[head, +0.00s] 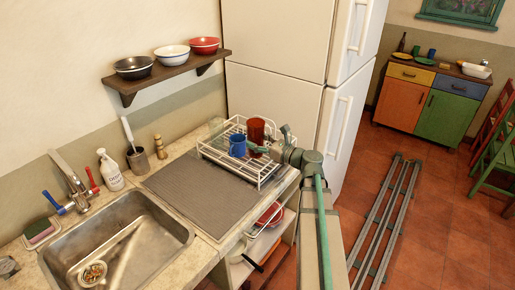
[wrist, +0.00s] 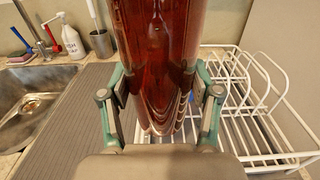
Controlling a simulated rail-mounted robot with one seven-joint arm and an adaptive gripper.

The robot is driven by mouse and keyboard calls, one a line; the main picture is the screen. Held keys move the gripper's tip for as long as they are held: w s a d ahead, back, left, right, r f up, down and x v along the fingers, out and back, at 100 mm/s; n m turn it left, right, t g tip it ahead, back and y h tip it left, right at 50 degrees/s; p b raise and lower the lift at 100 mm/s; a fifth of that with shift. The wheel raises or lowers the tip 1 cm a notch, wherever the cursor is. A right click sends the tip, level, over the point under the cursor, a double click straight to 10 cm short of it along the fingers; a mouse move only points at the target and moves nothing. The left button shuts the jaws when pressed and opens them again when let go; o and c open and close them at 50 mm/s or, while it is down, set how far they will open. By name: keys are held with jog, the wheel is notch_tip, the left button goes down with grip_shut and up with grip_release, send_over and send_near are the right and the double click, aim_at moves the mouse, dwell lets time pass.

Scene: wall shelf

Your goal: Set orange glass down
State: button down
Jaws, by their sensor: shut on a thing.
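The orange glass (head: 256,131) looks reddish-brown and see-through, and stands upright at the dish rack in the head view. In the wrist view the glass (wrist: 160,60) fills the upper middle, between the two fingers. My gripper (wrist: 160,105) is shut on it, one finger on each side. The white wire dish rack (wrist: 255,115) lies below and behind the glass. I cannot tell whether the glass's base touches the rack. In the head view my gripper (head: 268,148) is at the rack's right side, partly hidden by my arm.
A blue mug (head: 237,145) stands in the rack left of the glass. A grey mat (head: 202,191) lies bare between rack and sink (head: 118,245). A wall shelf (head: 165,77) holds three bowls. A white fridge (head: 275,100) stands behind the rack.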

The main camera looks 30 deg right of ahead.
jog(key=w+f, duration=0.1)
jog(key=f, duration=0.1)
jog(key=w+d+f+p, duration=0.1)
jog(key=w+f, duration=0.1)
jog(key=f, duration=0.1)
jog(key=w+d+f+p, duration=0.1)
jog(key=f, duration=0.2)
jog(key=shift+w+f, duration=0.1)
jog(key=shift+w, duration=0.05)
jog(key=shift+f, duration=0.3)
jog(key=shift+f, duration=0.1)
jog(key=shift+f, duration=0.15)
jog(key=shift+c, duration=1.2)
grip_release()
